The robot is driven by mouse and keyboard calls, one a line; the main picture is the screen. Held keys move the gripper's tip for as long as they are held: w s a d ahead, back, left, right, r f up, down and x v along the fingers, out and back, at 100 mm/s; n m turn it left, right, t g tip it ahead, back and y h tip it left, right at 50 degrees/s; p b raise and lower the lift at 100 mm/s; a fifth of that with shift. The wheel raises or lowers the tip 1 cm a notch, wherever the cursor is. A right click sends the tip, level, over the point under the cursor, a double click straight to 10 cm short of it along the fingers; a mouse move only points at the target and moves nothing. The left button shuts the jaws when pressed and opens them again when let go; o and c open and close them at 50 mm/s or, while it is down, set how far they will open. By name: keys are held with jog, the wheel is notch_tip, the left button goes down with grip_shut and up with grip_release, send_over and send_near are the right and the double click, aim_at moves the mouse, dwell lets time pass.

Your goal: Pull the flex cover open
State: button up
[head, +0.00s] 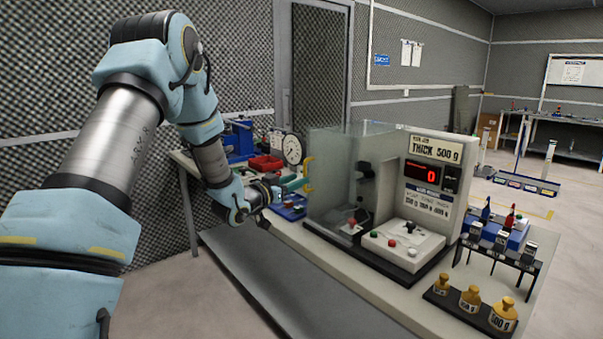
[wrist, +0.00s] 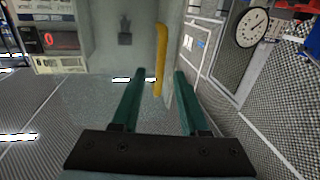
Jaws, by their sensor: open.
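The flex cover (head: 335,178) is a clear box-like guard on the left of the test machine. It looks closed around the black fixture inside. Its yellow upright handle (head: 309,168) is on the left side. In the wrist view the handle (wrist: 160,58) shows between the two teal fingers, running up past their tips. My gripper (head: 298,184) is at the handle, with its fingers apart; it also shows in the wrist view (wrist: 158,80). A gap shows on each side of the handle, and I cannot tell whether a finger touches it.
The machine's display panel (head: 432,175) and button box (head: 403,245) stand right of the cover. Brass weights (head: 470,300) and a tool rack (head: 497,245) are at the bench's right end. A dial gauge (head: 293,149) and red bin (head: 266,164) stand behind my gripper.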

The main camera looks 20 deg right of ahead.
jog(key=shift+p+x, duration=0.35)
jog(key=shift+x, duration=1.1)
grip_shut()
dwell(0.4)
